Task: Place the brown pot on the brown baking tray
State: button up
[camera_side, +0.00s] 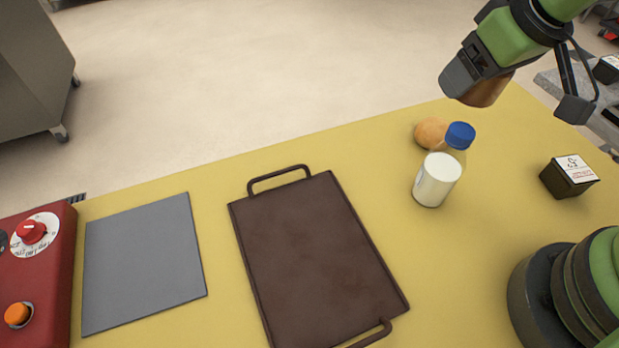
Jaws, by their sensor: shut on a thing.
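The brown baking tray (312,262) lies flat on the yellow table, with a handle at its far end and one at its near end. My gripper (478,88) is at the upper right, raised above the table's far right part. It is shut on the brown pot (487,91), which shows only in part below the dark jaws. The rest of the pot is hidden by the gripper. The pot is well apart from the tray, up and to its right.
A milk bottle with a blue cap (437,180) stands right of the tray, and an orange-brown round thing (431,132) lies behind it. A small dark box (569,177) is at the right. A grey mat (143,262) and a red control box (36,262) are at the left.

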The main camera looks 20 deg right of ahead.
jog(key=a+f+n, duration=0.2)
jog(key=a+f, duration=0.1)
jog(key=a, duration=0.4)
jog(key=s+a+f+n+y, duration=0.1)
jog(key=a+f+n, duration=0.1)
jog(key=a, duration=0.5)
jog(key=s+a+f+n+g+y, duration=0.1)
jog(key=a+f+n, duration=0.1)
jog(key=a+f, duration=0.2)
jog(key=shift+a+f, duration=0.2)
jog(key=shift+a, duration=1.3)
jog(key=n, duration=0.2)
send_over(297, 247)
jog(key=shift+y, duration=0.3)
jog(key=f, duration=0.3)
jog(key=d+f, duration=0.1)
jog(key=shift+s+f, duration=0.3)
jog(key=shift+s, duration=0.1)
jog(key=shift+f, duration=0.95)
jog(key=shift+f, duration=0.15)
jog(key=o, duration=1)
jog(key=shift+o, duration=0.2)
